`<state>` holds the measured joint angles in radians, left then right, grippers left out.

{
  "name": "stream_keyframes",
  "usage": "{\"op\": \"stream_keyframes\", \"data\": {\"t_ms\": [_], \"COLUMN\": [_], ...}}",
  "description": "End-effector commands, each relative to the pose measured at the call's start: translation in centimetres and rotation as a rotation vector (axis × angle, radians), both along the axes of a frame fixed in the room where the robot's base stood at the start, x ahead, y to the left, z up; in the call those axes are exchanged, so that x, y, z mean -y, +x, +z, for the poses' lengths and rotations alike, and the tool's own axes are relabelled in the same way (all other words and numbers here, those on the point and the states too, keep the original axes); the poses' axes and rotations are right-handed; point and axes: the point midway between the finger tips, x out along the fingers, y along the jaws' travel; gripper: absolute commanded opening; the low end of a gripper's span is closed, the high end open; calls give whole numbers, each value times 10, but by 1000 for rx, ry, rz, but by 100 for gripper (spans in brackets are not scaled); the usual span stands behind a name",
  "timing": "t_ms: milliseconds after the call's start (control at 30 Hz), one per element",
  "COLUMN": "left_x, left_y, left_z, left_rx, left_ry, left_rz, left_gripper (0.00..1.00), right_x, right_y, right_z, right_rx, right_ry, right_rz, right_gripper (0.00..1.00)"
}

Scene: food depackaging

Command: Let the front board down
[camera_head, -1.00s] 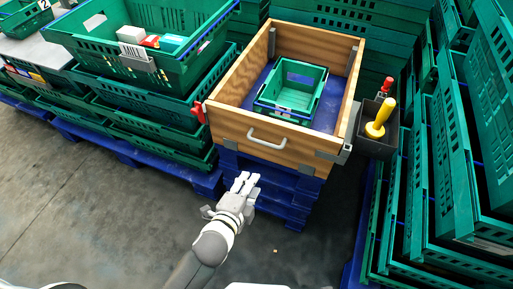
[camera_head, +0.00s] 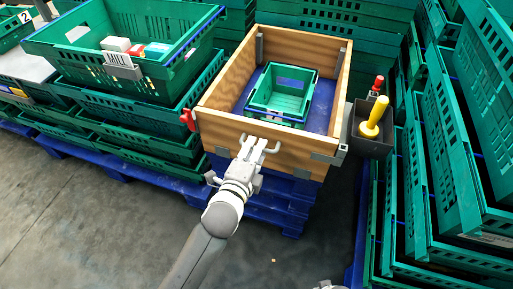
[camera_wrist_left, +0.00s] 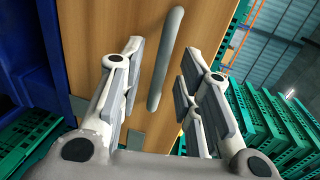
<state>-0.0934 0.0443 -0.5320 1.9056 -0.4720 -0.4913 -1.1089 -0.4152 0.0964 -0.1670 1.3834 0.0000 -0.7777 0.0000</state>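The front board (camera_head: 213,133) of the wooden bin stands upright and closes its near side. Its pale bar handle (camera_wrist_left: 165,60) stands out from the wood in the wrist view; in the head view my gripper mostly covers it. My left gripper (camera_head: 258,146) is at the front of the board, by the handle. In the wrist view its two fingers (camera_wrist_left: 153,85) are spread, with the handle between and beyond the tips, and no grip on it shows. A red latch (camera_head: 187,119) is at the board's left corner.
A small green crate (camera_head: 282,90) sits inside the bin, on blue pallets (camera_head: 290,195). A dark holder (camera_head: 370,140) with a yellow-handled tool (camera_head: 373,118) hangs at the right. Green crate stacks flank both sides. The grey floor (camera_head: 90,215) in front is clear.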

Motion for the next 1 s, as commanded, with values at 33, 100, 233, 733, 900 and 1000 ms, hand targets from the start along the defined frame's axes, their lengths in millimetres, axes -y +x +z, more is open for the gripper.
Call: {"op": "stream_keyframes", "data": {"t_ms": [33, 100, 233, 733, 900, 1000], "left_x": [2, 4, 6, 6, 6, 5], "left_y": [6, 11, 16, 17, 17, 17], "left_z": [-2, -3, -4, -4, -4, -4], "left_rx": [1, 0, -1, -1, -1, -1], "left_ry": [0, 0, -2, -1, -1, -1], "left_rz": [0, 0, -1, 0, 0, 0], "left_gripper": [32, 32, 32, 4, 0, 0], "right_x": [0, 0, -1, 0, 0, 0], "right_y": [2, 4, 6, 6, 6, 6], "right_z": [1, 4, 7, 8, 8, 8], "right_rx": [2, 3, 5, 5, 5, 6], "right_ry": [0, 0, 0, -1, 0, 0], "right_rz": [0, -1, -1, -1, -1, -1], "right_gripper": [0, 0, 0, 0, 0, 0]}}
